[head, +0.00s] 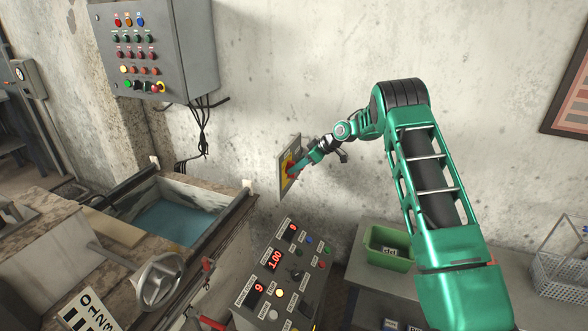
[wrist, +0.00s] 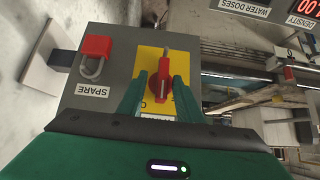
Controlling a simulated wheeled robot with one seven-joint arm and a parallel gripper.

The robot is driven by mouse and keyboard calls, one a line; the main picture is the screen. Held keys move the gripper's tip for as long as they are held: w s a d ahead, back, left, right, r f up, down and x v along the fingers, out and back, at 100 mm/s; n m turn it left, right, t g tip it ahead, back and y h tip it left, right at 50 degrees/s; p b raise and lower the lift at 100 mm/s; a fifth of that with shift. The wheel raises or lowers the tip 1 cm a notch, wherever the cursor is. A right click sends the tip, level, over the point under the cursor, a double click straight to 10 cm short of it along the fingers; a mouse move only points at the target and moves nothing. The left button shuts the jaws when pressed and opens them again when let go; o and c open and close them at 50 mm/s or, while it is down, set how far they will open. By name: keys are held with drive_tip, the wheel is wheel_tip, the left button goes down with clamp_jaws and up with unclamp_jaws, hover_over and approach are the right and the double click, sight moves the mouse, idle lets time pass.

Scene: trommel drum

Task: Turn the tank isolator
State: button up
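The tank isolator is a red handle (wrist: 163,82) on a yellow plate (wrist: 149,54), fixed to a grey panel (wrist: 112,62). In the wrist view the handle points up and down the picture. My gripper (wrist: 161,84) has one green finger on each side of the handle, with yellow showing between fingers and handle, so it looks open around it. In the head view the grey panel (head: 283,184) is on the wall, and my gripper (head: 294,169) reaches it from the right and hides part of the handle.
A red padlock (wrist: 93,54) hangs beside the yellow plate above a SPARE label (wrist: 93,91). A control console (head: 280,275) stands below the isolator. A water tank (head: 175,215) is to the left, a green bin (head: 388,249) to the right. A control cabinet (head: 180,50) hangs above left.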

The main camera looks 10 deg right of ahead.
drive_tip(key=v, duration=1)
drive_tip(key=shift+d+r, duration=0.25)
drive_tip(key=s+d+r+m+g+h, duration=0.1)
drive_tip(key=s+d+r+m+h, duration=0.2)
drive_tip(key=s, duration=0.6)
drive_tip(key=s+d+r+m+h, duration=0.1)
drive_tip(key=s+d+r+m, duration=0.2)
drive_tip(key=s+r, duration=0.35)
drive_tip(key=s+d+r+m+g+h, duration=0.1)
drive_tip(key=s+d+r+m+h, duration=0.15)
drive_tip(key=s, duration=0.85)
drive_tip(key=s+f+m+g, duration=0.3)
drive_tip(key=s+m, duration=0.5)
drive_tip(key=s, duration=2.7)
drive_tip(key=shift+h, duration=0.35)
drive_tip(key=shift+w+m, duration=0.2)
drive_tip(key=shift+m, duration=0.05)
